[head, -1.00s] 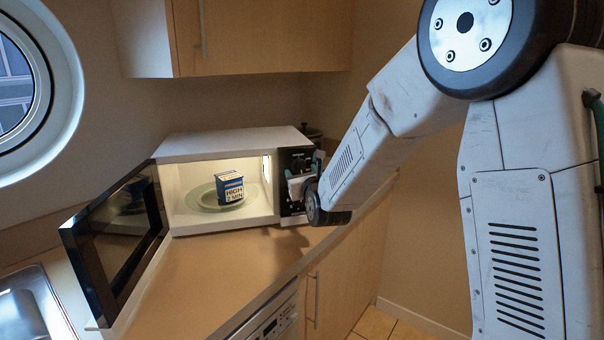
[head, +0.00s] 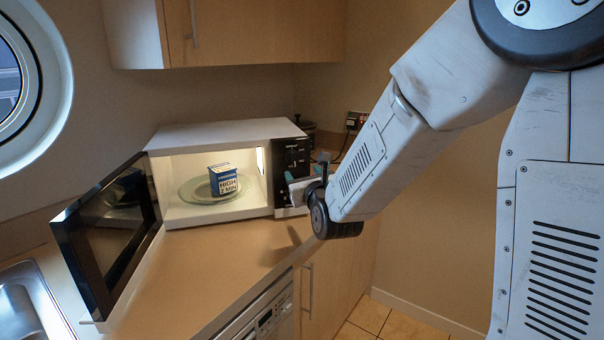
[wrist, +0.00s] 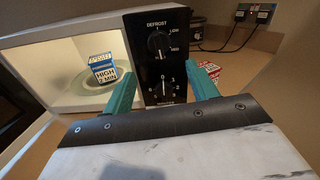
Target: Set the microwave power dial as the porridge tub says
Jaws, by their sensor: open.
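The porridge tub (head: 224,181), blue and white, reads "HIGH 2 MIN" and stands on the glass plate inside the lit, open microwave (head: 222,133). It also shows in the wrist view (wrist: 103,75). The black control panel (head: 291,160) has two dials. The upper power dial (wrist: 158,43) has "DEFROST" above it and "LOW" and "MED" at its right; its pointer is too small to read surely. The lower dial (wrist: 163,88) has numbers around it. My gripper (head: 297,187) is open and empty in front of the panel, apart from the dials. Its teal fingers (wrist: 163,80) flank the lower dial in the wrist view.
The microwave door (head: 108,230) hangs open to the left over the counter (head: 190,270). A sink (head: 30,305) is at lower left. A dark pot (head: 305,128) and wall sockets (wrist: 252,13) are behind at the right. A red-and-white item (wrist: 210,69) lies beyond the right finger.

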